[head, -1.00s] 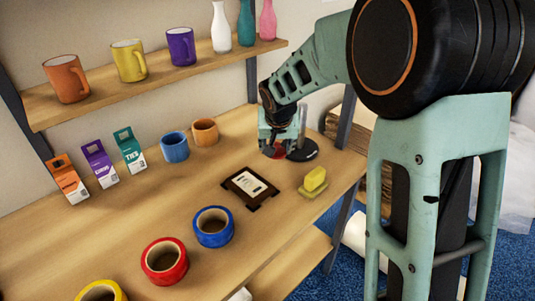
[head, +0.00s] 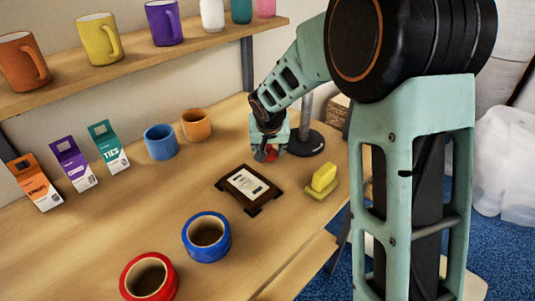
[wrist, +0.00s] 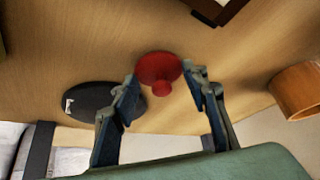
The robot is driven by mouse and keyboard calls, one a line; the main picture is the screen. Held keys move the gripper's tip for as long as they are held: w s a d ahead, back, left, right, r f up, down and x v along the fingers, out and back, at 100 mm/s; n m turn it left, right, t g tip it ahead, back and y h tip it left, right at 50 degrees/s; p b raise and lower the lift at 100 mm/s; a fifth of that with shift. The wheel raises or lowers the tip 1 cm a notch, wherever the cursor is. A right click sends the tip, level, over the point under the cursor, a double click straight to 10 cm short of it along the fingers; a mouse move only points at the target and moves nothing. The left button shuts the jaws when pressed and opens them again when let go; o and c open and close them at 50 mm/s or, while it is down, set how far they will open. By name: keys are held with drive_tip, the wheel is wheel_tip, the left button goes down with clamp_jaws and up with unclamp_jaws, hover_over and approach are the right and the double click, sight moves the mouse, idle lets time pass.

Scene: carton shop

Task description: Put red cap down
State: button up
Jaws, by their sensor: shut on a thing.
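The red cap (wrist: 157,68) is a round disc with a small knob, seen between the fingertips of my gripper (wrist: 162,82) in the wrist view. My gripper is shut on it. In the head view my gripper (head: 269,147) points down at the back right of the wooden table, and only a bit of the red cap (head: 265,156) shows below it. The fingers hide the rest. I cannot tell whether the cap touches the tabletop.
A black round base (head: 305,141) with a grey post stands right beside my gripper. Blue tape (head: 190,240) lies in front. Bare table surrounds the card.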

drive_tip(key=shift+s+f, duration=0.15)
drive_tip(key=shift+f, duration=0.15)
drive_tip(key=shift+f, duration=0.1)
drive_tip(key=o, duration=0.9)
drive_tip(key=shift+o, duration=0.2)
drive_tip(key=shift+s+r, duration=0.1)
drive_tip(key=shift+r, duration=0.4)
drive_tip(key=p+v, duration=0.1)
drive_tip(key=v, duration=1)
drive_tip(key=shift+s, duration=0.25)
drive_tip(key=shift+w, duration=0.1)
